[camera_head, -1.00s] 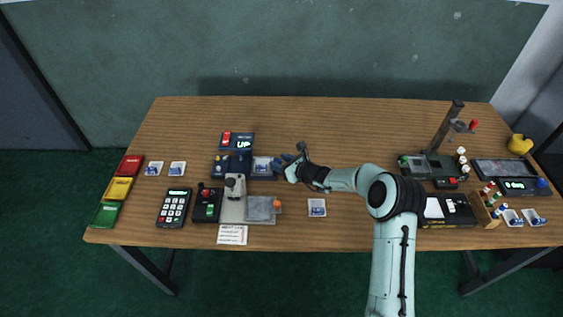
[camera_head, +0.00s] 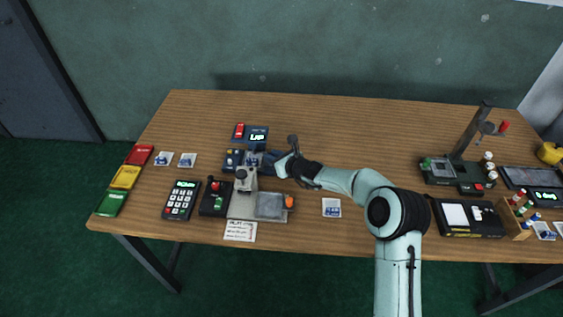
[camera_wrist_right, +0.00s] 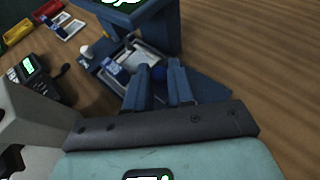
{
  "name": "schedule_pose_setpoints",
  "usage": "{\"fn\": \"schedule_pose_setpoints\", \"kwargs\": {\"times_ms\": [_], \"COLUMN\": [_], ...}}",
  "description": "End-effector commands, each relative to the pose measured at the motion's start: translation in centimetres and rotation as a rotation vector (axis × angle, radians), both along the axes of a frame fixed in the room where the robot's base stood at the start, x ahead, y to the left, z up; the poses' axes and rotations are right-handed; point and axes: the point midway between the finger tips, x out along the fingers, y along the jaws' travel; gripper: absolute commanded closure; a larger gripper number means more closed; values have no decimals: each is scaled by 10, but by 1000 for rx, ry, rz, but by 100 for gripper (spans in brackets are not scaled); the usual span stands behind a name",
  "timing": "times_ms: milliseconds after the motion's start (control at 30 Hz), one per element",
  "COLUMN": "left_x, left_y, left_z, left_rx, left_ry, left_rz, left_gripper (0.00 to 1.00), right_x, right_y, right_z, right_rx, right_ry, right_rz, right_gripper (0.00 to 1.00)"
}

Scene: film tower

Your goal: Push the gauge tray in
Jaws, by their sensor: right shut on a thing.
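The gauge (camera_head: 257,136) is a dark blue device with a lit display reading "UP", standing at the left-middle of the table. Its tray (camera_wrist_right: 149,60) is grey with a blue and white packet (camera_wrist_right: 114,70) near it, under the raised display head in the right wrist view. My right gripper (camera_wrist_right: 159,72) has its two blue fingers around a small blue knob (camera_wrist_right: 159,73) at the tray's near end. In the head view my right gripper (camera_head: 275,163) is at the right side of the gauge, and it hides part of the tray. My left gripper is not in view.
A grey stand (camera_head: 243,180), a joystick box (camera_head: 214,198) and a keypad (camera_head: 181,200) stand close in front and left of the gauge. Red, yellow and green trays (camera_head: 125,177) line the left edge. The table behind and right of the gauge is clear.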

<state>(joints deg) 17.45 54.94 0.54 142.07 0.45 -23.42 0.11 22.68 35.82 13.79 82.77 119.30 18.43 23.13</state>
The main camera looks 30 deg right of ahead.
Motion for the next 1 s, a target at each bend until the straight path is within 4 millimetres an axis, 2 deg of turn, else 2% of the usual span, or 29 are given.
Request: {"fn": "schedule_pose_setpoints", "kwargs": {"times_ms": [267, 300, 367, 767, 867, 1000], "left_x": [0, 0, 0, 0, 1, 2], "left_y": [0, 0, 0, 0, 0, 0], "left_z": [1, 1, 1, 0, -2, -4], "left_rx": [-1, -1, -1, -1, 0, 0], "left_ry": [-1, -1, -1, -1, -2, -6], "left_rz": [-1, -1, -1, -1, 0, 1], "left_gripper": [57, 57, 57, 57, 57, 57], "right_x": [1, 1, 1, -5, -17, -44], "right_y": [5, 5, 5, 1, -2, -9], "right_z": [2, 2, 2, 4, 9, 21], "right_rx": [5, 5, 5, 2, 0, 0], "right_ry": [-1, -1, -1, -1, 0, 0], "right_rz": [6, 7, 7, 4, 3, 2], "right_gripper": [100, 68, 52, 52, 52, 52]}}
